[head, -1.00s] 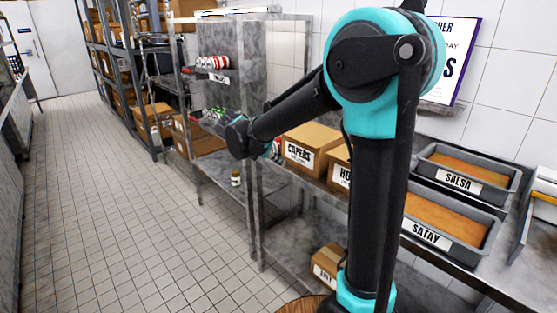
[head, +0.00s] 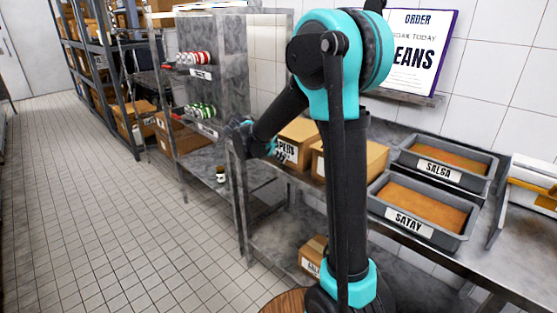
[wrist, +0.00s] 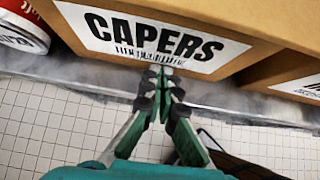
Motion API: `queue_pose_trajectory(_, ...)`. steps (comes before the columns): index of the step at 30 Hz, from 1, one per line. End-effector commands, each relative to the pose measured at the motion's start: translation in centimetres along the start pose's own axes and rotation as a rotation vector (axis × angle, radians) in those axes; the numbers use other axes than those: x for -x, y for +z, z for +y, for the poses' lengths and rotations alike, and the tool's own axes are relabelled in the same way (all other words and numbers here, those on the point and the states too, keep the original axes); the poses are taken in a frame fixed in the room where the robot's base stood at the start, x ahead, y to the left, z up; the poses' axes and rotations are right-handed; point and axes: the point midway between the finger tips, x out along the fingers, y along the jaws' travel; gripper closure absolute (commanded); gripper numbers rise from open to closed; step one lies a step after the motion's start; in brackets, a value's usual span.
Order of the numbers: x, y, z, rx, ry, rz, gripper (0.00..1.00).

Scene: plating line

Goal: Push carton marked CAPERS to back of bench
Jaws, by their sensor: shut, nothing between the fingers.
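The carton marked CAPERS (wrist: 235,40) is a brown box with a white label. It fills the top of the wrist view, standing near the front edge of the bench (wrist: 60,72). In the head view the carton (head: 298,137) is partly hidden behind my arm. My gripper (wrist: 162,75) is shut and empty, its fingertips pointing at the lower edge of the carton's label. Tips and carton look very close; I cannot tell whether they touch.
Another carton (head: 367,158) stands just right of the CAPERS carton. A red-and-white can (wrist: 22,30) is close on its left. SALSA (head: 484,183) and SATAY (head: 374,206) trays sit further right. A small jar (head: 220,174) stands on a lower shelf. The tiled floor is clear.

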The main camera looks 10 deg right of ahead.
Motion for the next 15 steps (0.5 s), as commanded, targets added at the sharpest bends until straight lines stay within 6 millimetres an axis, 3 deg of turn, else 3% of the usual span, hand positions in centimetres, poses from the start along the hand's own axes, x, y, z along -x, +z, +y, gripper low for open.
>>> queue_pose_trajectory(7,-1.4,1.4,0.0,-0.004,-0.004,0.0,1.0)
queue_pose_trajectory(15,-6.5,6.5,-0.1,-0.005,-0.004,0.0,1.0)
